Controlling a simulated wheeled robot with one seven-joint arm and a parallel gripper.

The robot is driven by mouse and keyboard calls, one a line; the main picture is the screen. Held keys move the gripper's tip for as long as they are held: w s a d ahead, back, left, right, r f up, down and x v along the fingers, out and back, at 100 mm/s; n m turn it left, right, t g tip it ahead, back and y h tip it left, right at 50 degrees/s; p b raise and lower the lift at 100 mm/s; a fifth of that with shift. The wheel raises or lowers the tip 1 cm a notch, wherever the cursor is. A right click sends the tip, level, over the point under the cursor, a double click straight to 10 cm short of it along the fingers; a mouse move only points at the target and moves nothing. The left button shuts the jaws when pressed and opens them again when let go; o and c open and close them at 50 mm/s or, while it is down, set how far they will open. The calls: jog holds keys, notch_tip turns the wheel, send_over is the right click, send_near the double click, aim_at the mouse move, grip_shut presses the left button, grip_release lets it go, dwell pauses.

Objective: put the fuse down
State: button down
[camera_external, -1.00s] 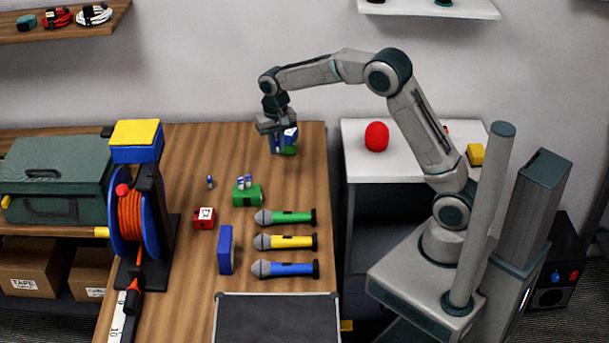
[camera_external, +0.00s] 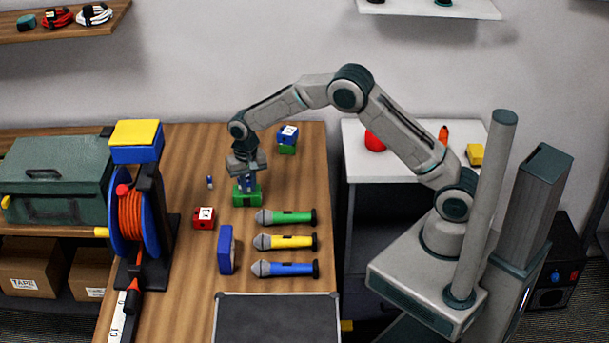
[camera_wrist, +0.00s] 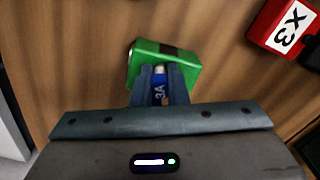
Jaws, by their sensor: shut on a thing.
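My gripper (camera_external: 247,184) points down over the green block (camera_external: 246,198) on the wooden table. In the wrist view its fingers (camera_wrist: 159,88) are shut on a blue fuse (camera_wrist: 160,86) marked 3A, with a pale metal end. The fuse is at the near edge of the green block (camera_wrist: 185,64) in that view. I cannot tell whether the fuse's lower end is in the block or just above it. Another small blue and white fuse (camera_external: 210,182) stands on the table left of the gripper.
A red block (camera_external: 204,218) marked X3 is in front of the green block. A blue block (camera_external: 226,249) and three microphones (camera_external: 285,241) lie nearer. A blue block (camera_external: 288,134) sits on a green one at the back. A cable reel (camera_external: 133,222) stands left.

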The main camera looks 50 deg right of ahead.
aim_at(248, 180)
jog(key=shift+f, duration=0.15)
jog(key=c, duration=1.4)
grip_release()
jog(key=shift+c, duration=0.2)
notch_tip(248, 180, up, 13)
jog(key=b, duration=0.1)
jog(key=shift+f, duration=0.2)
